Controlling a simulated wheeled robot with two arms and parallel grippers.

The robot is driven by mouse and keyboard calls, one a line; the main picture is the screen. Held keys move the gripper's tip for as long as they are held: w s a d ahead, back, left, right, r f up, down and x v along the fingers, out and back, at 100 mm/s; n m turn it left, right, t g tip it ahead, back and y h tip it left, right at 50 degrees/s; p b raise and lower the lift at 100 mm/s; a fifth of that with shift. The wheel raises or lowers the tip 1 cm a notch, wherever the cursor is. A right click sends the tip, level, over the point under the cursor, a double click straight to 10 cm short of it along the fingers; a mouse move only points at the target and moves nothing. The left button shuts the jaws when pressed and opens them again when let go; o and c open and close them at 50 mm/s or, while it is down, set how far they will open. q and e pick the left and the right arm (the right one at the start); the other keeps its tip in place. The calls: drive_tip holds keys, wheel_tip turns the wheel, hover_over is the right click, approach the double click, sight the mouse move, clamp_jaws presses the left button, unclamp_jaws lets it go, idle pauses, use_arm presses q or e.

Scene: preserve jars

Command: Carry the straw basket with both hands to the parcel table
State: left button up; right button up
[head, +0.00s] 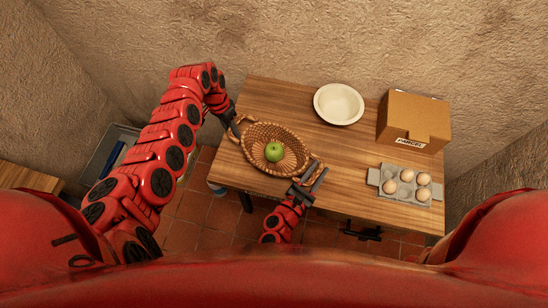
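The straw basket (262,168) is over the left end of the wooden table (345,190) that bears the parcel box. A green apple (274,152) lies in it. I cannot tell whether the basket rests on the tabletop or hangs just above it. My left gripper (236,127) is at the basket's left end, by the handle; its fingers are small and partly hidden. My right gripper (309,185) is at the basket's right end, with fingers on either side of the handle there. I cannot tell whether they are shut on it.
A white bowl (338,104) stands at the back of the table. A cardboard parcel box (413,121) stands at the back right, with an egg carton (406,186) in front of it. A grey crate (104,152) is on the left. The table's middle is clear.

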use_arm(q)
drive_tip(key=shift+o, duration=0.9)
drive_tip(key=shift+r, duration=0.1)
use_arm(e)
drive_tip(key=shift+o, duration=0.8)
drive_tip(key=shift+r, duration=0.1)
use_arm(q)
drive_tip(key=shift+a, duration=0.1)
use_arm(e)
drive_tip(key=shift+s, duration=0.15)
use_arm(q)
drive_tip(key=v, duration=1.2)
use_arm(e)
drive_tip(key=v, duration=1.1)
drive_tip(key=shift+s+a, duration=0.3)
use_arm(q)
drive_tip(key=shift+s, duration=0.1)
use_arm(e)
drive_tip(key=shift+s, duration=0.1)
